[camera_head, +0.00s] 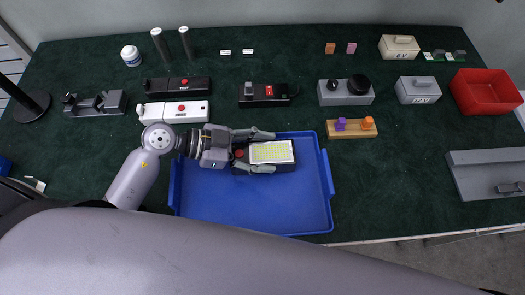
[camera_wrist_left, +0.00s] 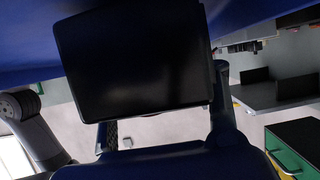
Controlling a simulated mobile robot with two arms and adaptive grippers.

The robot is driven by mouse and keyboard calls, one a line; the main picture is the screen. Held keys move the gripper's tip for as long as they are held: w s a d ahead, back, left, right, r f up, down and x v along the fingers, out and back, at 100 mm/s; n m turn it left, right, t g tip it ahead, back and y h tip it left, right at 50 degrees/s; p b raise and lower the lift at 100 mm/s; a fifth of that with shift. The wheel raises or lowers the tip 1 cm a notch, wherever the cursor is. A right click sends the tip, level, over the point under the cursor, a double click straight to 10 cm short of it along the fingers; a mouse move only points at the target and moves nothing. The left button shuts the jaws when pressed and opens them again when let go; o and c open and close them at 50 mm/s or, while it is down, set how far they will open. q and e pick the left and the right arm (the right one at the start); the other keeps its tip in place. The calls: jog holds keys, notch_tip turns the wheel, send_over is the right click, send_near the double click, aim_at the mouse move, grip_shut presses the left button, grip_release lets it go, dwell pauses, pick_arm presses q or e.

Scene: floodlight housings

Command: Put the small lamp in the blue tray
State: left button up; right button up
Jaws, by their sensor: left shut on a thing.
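How far the lamp is above the tray floor I cannot tell. In the left wrist view the lamp shows as a large black panel (camera_wrist_left: 130,62) between the fingers, with blue surface behind it. The right gripper is out of view.
Behind the tray are a black box with a red button (camera_head: 268,93) and a white one (camera_head: 175,111). A wooden block with coloured pegs (camera_head: 352,129) stands just right of the tray's back corner. A red bin (camera_head: 487,92) is far right. The tray's front is empty.

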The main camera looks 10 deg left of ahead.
pick_arm(q)
jog(key=shift+f, duration=0.25)
jog(key=o, duration=1.6)
jog(key=shift+c, duration=0.2)
jog(key=shift+a+r, duration=0.1)
jog(key=shift+a, duration=0.05)
jog(key=b+v, duration=0.1)
jog(key=v, duration=0.9)
jog(key=shift+s+a, duration=0.15)
jog(key=shift+a, duration=0.15)
jog(key=shift+s+a+r, duration=0.15)
jog(key=shift+a+r, duration=0.2)
jog(key=shift+a, duration=0.1)
